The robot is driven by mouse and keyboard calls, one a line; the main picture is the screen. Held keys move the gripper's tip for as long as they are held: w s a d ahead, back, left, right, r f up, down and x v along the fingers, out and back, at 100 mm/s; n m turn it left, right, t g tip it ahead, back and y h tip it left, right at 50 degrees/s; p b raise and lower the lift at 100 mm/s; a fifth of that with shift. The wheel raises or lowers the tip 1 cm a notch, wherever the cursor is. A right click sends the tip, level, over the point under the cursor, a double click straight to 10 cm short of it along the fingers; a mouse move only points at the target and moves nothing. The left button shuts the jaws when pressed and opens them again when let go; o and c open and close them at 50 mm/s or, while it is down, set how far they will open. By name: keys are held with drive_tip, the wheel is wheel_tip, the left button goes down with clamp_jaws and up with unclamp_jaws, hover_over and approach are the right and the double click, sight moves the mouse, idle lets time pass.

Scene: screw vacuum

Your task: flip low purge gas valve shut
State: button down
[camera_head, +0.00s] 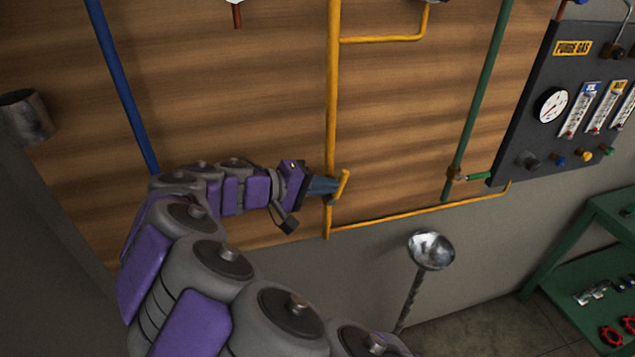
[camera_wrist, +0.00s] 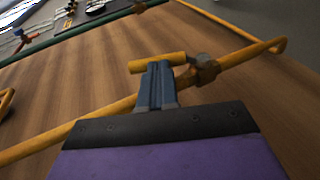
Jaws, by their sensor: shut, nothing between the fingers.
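The yellow valve handle (camera_head: 342,185) stands out from the vertical yellow pipe (camera_head: 332,110) low on the wooden wall. In the head view it is slightly tilted from the pipe's line. In the wrist view the handle (camera_wrist: 150,63) lies across the front of my fingertips, and the valve body (camera_wrist: 206,70) sits on the pipe just to their right. My gripper (camera_head: 328,186) is shut with nothing between its fingers. Its tips are at the handle, close to or touching it; I cannot tell which. The tips also show in the wrist view (camera_wrist: 159,75).
A green pipe (camera_head: 480,100) with a green-handled valve (camera_head: 473,177) is to the right, beside the dark purge gas panel (camera_head: 535,130). A blue pipe (camera_head: 122,85) is left. A metal funnel (camera_head: 431,250) stands below right, and a green shelf (camera_head: 590,225) is at far right.

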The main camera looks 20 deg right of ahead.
sight(342, 181)
drive_tip(key=d+y+p, duration=0.2)
drive_tip(key=y, duration=0.1)
drive_tip(key=d+y+p, duration=0.1)
drive_tip(key=y, duration=0.1)
drive_tip(key=shift+r+m+g, duration=0.25)
drive_tip(key=shift+m+g, duration=0.05)
drive_tip(key=shift+d, duration=0.2)
drive_tip(key=shift+d+f+p, duration=0.2)
drive_tip(key=shift+d+p, duration=0.05)
drive_tip(key=shift+p, duration=0.2)
drive_tip(key=shift+d, duration=0.1)
